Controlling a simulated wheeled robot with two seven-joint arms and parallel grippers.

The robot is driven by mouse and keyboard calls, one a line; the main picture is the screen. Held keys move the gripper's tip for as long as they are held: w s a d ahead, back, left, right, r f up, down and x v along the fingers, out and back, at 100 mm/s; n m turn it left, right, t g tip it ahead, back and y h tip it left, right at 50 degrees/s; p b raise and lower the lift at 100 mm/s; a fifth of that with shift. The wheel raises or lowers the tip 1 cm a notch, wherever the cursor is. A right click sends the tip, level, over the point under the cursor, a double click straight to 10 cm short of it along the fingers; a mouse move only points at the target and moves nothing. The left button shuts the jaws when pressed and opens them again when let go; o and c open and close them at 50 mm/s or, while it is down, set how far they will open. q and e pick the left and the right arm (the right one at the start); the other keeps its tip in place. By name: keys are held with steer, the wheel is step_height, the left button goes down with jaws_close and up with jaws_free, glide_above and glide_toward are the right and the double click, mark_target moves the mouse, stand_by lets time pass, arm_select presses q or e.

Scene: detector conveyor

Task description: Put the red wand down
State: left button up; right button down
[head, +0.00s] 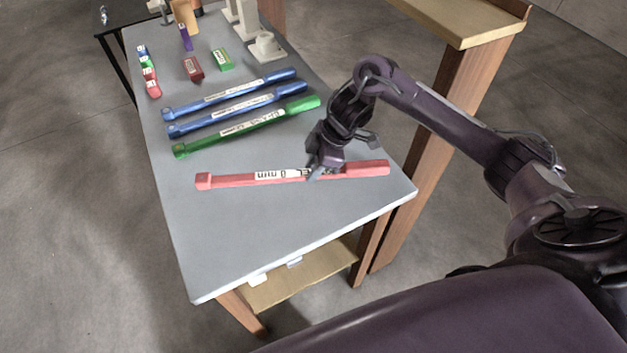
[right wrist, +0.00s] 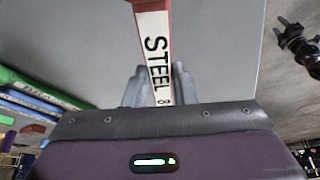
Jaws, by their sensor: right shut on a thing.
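The red wand (head: 235,180) is a long bar with a white label, lying crosswise over the near part of the grey table (head: 230,245). My right gripper (head: 312,172) is shut on the red wand near its middle, beside the label. In the right wrist view the red wand (right wrist: 154,50) runs between the two fingers (right wrist: 155,88), with its label reading "STEEL" showing. The wand is at or just above the table top; I cannot tell if it touches. My left gripper is not in view.
A green wand (head: 245,127) and two blue wands (head: 235,95) lie farther back. Beyond them are small red (head: 192,68) and green (head: 222,60) blocks. A wooden stand (head: 465,70) rises at the right. The table's near end is clear.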

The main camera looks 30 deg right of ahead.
mark_target(314, 188)
steer(key=shift+d+f, duration=0.1)
steer(key=shift+f, duration=0.55)
step_height(314, 188, down, 4)
steer(key=shift+r, duration=0.1)
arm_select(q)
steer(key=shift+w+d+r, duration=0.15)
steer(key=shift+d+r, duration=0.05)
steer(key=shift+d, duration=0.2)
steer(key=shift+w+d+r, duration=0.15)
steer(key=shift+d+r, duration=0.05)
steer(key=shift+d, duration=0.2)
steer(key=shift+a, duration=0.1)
arm_select(e)
steer(key=c, duration=1.2)
jaws_free()
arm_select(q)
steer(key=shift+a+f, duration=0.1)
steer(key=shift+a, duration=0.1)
